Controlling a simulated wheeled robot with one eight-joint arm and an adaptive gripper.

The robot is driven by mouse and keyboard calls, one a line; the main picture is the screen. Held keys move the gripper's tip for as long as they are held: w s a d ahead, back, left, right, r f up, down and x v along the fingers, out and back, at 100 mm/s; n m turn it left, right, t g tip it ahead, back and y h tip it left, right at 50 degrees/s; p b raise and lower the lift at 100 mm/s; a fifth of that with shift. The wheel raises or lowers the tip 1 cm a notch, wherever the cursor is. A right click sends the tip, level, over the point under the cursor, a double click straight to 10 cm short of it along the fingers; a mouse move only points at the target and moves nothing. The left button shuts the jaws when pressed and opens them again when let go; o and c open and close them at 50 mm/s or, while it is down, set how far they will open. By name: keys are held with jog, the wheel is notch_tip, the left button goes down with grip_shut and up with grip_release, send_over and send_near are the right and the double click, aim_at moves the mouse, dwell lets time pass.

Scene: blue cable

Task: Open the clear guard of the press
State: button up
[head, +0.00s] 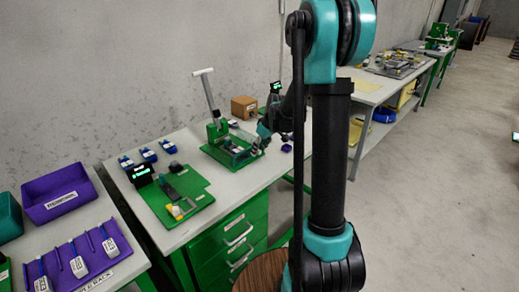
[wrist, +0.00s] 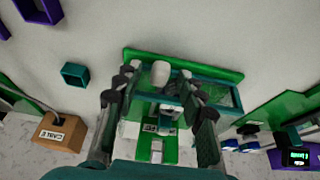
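The press (head: 228,156) stands on the bench with a green base and a long lever with a white handle (head: 204,72) leaning up to the left. My gripper (head: 263,131) is over its right side. In the wrist view, my gripper (wrist: 160,80) has its two dark fingers spread apart, with no object clearly held between them. The clear guard (wrist: 217,92) looks like a see-through panel in a teal frame, just beyond the fingertips. A white rounded part (wrist: 160,72) shows between the fingertips. Whether a finger touches the guard, and whether it is shut, I cannot tell.
A brown box (wrist: 62,133) labelled CABLE is to the left in the wrist view. A green fixture board (head: 175,197) with a small display lies nearer on the bench. A purple bin (head: 58,193) is at the left.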

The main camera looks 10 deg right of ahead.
grip_shut()
jog(key=shift+s, duration=0.15)
jog(key=shift+s+d+m+h, duration=0.3)
jog(key=shift+s+m, duration=0.45)
jog(key=shift+m, duration=0.05)
jog(key=s+m+h, duration=0.1)
jog(key=s+m, duration=0.2)
jog(key=s+m+h, duration=0.1)
jog(key=s+m, duration=0.2)
jog(key=shift+s+t, duration=0.35)
jog(key=shift+t, duration=0.05)
jog(key=s+a+m+h, duration=0.1)
jog(key=s+m, duration=0.1)
jog(key=s+a+m+h, duration=0.1)
jog(key=s+m, duration=0.1)
jog(key=s+a+m, duration=0.1)
jog(key=s+m, duration=0.1)
jog(key=shift+a+g+h, duration=0.4)
jog(key=shift+s+a+m+g+h, duration=0.25)
jog(key=shift+s+a+m, duration=0.3)
jog(key=shift+a+m, duration=0.3)
jog(key=shift+s+a+m+g+h, duration=0.25)
jog(key=shift+s+a+m, duration=0.35)
jog(key=shift+m, duration=0.45)
jog(key=shift+w+a, duration=0.1)
grip_release()
